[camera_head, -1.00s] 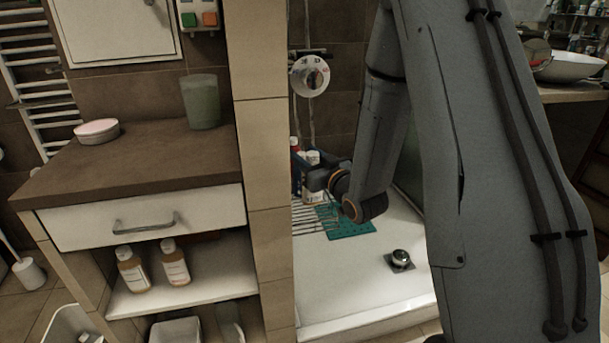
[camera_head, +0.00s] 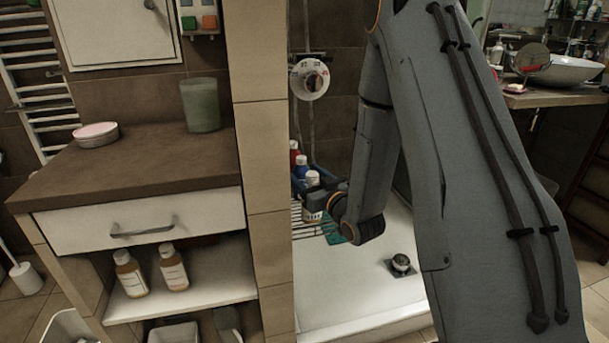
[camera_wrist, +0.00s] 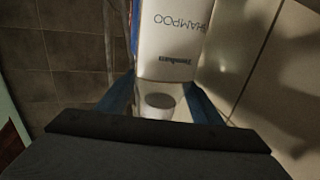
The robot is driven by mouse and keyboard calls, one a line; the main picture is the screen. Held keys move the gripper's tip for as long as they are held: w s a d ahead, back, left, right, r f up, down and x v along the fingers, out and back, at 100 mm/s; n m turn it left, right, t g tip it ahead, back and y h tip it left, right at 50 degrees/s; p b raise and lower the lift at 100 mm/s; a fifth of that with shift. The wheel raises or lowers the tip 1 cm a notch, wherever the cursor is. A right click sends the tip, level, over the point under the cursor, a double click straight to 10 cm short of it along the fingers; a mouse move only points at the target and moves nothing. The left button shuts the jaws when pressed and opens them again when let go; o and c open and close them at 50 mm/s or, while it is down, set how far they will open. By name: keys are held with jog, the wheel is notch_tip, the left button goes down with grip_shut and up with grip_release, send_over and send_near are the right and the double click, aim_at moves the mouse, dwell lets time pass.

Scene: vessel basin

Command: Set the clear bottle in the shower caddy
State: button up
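In the head view, a pale bottle with a white cap (camera_head: 312,179), apparently the clear bottle, stands upright against my gripper (camera_head: 329,203). My wrist hides much of the gripper, and I cannot tell what the bottle's base touches.
A wire rack (camera_head: 303,217) and a green mat (camera_head: 333,236) lie below the bottle. The white shower tray (camera_head: 345,285) is clear apart from the drain fitting (camera_head: 401,263). A tiled wall end (camera_head: 262,170) stands to the left. A mixer dial (camera_head: 310,79) is on the back wall.

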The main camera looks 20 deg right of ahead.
jog(key=v, duration=1.2)
jog(key=shift+p, duration=0.3)
jog(key=shift+r, duration=0.1)
